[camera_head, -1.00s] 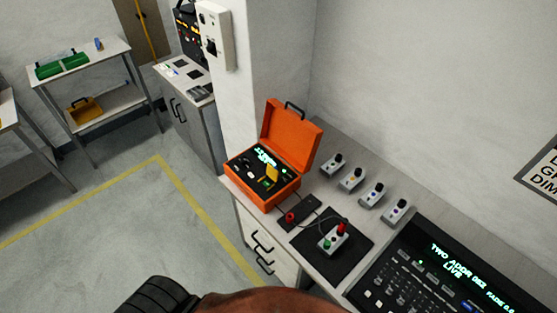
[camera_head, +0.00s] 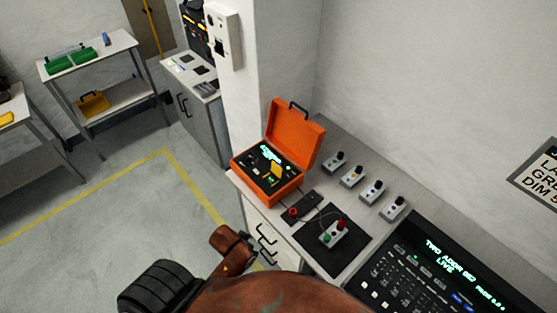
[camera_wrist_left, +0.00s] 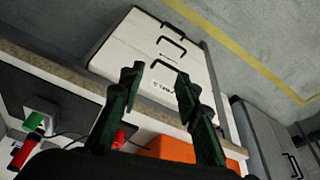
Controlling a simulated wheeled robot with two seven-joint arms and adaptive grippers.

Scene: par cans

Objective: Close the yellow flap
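The yellow flap (camera_head: 277,171) stands raised, tilted, on the dark panel inside the open orange case (camera_head: 296,135). The case sits on the bench with its lid up. Part of the case (camera_wrist_left: 175,149) shows low in the left wrist view; the flap cannot be made out there. My left gripper (camera_wrist_left: 160,84) is open and empty, its dark green fingers apart in front of the white drawers, with the case beyond the bench edge. The head view shows reddish-brown arm links at the bottom but no gripper fingers. My right gripper is not in view.
A small box with red and green knobs (camera_head: 333,233) stands on a black mat right of the case. Several grey switch boxes (camera_head: 352,176) line the bench behind. A black console (camera_head: 425,270) is at right. White drawers with black handles (camera_wrist_left: 158,55) lie below the bench edge.

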